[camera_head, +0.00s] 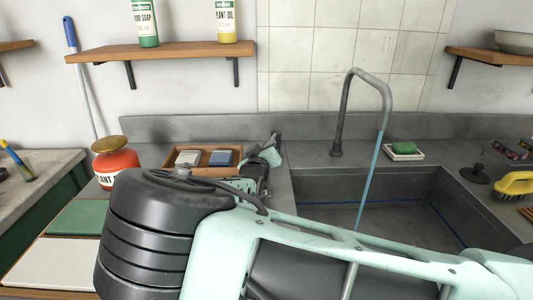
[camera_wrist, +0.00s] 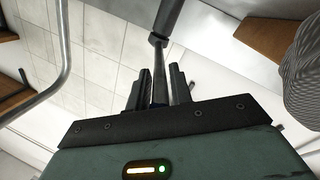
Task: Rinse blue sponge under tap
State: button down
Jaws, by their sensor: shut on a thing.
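A blue block that looks like the sponge (camera_head: 221,158) lies in a wooden tray (camera_head: 191,172) left of the sink, beside a pale block. The grey tap (camera_head: 341,110) arches over the sink basin (camera_head: 410,195). A thin blue stream (camera_head: 372,172) runs down from its spout, and my arm hides its lower part. My gripper (camera_head: 273,147) is at the counter's back, right of the tray. In the wrist view, my gripper (camera_wrist: 160,80) is shut on a slim dark rod-like thing (camera_wrist: 158,55), whose identity I cannot tell. The tap's pipe (camera_wrist: 65,50) shows at left.
A red-orange tin (camera_head: 115,167) stands at left by the green pad (camera_head: 77,218). A green bar on a white dish (camera_head: 417,155) and a yellow brush (camera_head: 514,183) lie right of the tap. My arm crosses the front of the sink.

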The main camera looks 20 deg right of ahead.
jog(key=shift+r, duration=0.1)
jog(key=c, duration=1.4)
grip_release()
jog(key=shift+c, duration=0.2)
notch_tip(320, 180, up, 10)
jog(key=shift+b, duration=0.35)
